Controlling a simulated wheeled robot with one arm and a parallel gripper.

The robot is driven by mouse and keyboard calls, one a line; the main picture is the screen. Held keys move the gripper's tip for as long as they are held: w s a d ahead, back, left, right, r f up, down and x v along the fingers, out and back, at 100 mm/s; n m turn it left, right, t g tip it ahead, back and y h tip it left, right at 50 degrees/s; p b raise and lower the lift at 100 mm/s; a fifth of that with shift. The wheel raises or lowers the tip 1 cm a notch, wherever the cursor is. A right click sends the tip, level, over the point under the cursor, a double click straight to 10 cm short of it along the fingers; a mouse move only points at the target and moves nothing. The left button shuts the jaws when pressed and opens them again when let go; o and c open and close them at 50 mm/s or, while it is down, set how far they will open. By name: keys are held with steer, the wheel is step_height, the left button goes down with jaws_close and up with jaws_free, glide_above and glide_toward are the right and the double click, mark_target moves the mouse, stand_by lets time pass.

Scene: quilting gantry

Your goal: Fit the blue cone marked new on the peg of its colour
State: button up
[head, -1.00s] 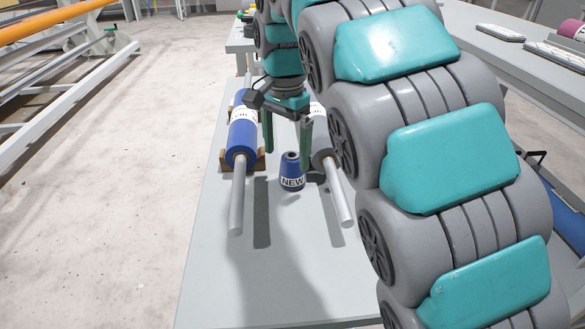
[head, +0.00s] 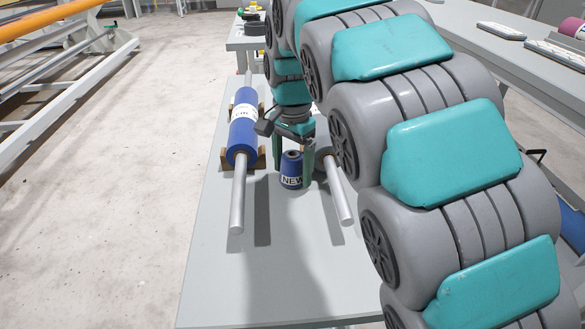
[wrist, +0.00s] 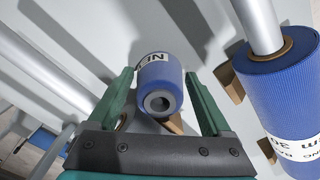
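The blue cone (head: 291,172) with a white NEW label stands upright on the grey table, between two metal rods. In the wrist view the cone (wrist: 160,85) shows its grey top opening and part of its label. My gripper (head: 294,176) is pointing down over the cone, with its green fingers on either side of it. In the wrist view my gripper (wrist: 160,76) is open, with a gap between each finger and the cone. I cannot make out a blue peg in these views.
A blue roll (head: 242,137) on a metal rod lies in wooden cradles left of the cone; it also shows in the wrist view (wrist: 285,100). Another rod (head: 338,190) lies close on the right. The table (head: 255,275) is clear in front. My arm hides the right side.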

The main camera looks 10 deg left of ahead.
mark_target(292, 154)
jaws_close()
steer(key=shift+r, duration=5)
